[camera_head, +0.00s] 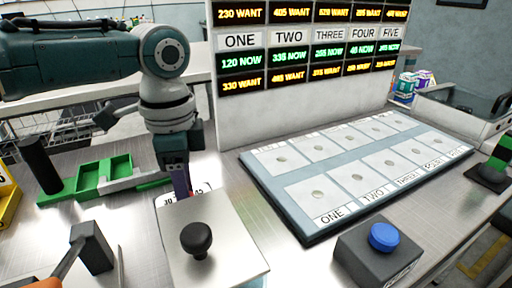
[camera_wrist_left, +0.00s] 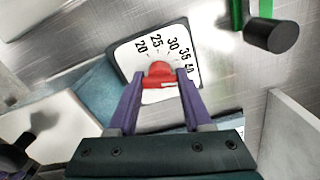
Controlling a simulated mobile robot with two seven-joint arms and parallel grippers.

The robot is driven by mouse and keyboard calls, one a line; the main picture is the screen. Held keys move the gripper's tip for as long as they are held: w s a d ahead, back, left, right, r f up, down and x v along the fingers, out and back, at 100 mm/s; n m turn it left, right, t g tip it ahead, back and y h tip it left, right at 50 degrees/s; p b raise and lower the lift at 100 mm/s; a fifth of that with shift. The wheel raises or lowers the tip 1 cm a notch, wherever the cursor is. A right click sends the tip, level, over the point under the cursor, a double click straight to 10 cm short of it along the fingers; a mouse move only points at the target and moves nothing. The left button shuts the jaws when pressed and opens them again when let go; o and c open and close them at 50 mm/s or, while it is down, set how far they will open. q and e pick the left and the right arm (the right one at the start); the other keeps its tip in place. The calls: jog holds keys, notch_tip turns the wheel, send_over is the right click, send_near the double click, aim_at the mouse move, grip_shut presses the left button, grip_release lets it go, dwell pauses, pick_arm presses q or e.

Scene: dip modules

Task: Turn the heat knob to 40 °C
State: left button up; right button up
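The heat knob (camera_wrist_left: 160,74) is red and sits on a white dial plate (camera_wrist_left: 127,57) marked 20, 25, 30, 35 and 40 in the left wrist view. The two purple fingers of my left gripper (camera_wrist_left: 161,82) stand on either side of the knob, their tips at its edges, and appear closed on it. I cannot clearly tell which number the knob points to. In the head view my left gripper (camera_head: 182,190) points down at the dial plate (camera_head: 168,203), behind a metal box with a black knob (camera_head: 197,238); the red knob is mostly hidden there.
A panel with numbered slots (camera_head: 290,215) lies to the right, below a display board (camera_head: 300,110). A blue button on a dark box (camera_head: 383,237) stands front right. Green trays (camera_head: 118,168) and a black cylinder (camera_head: 41,165) are at left.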

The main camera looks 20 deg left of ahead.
pick_arm(q)
jog(key=o, duration=0.5)
jog(key=shift+c, duration=0.2)
notch_tip(320, 180, up, 10)
jog(key=shift+p, duration=0.45)
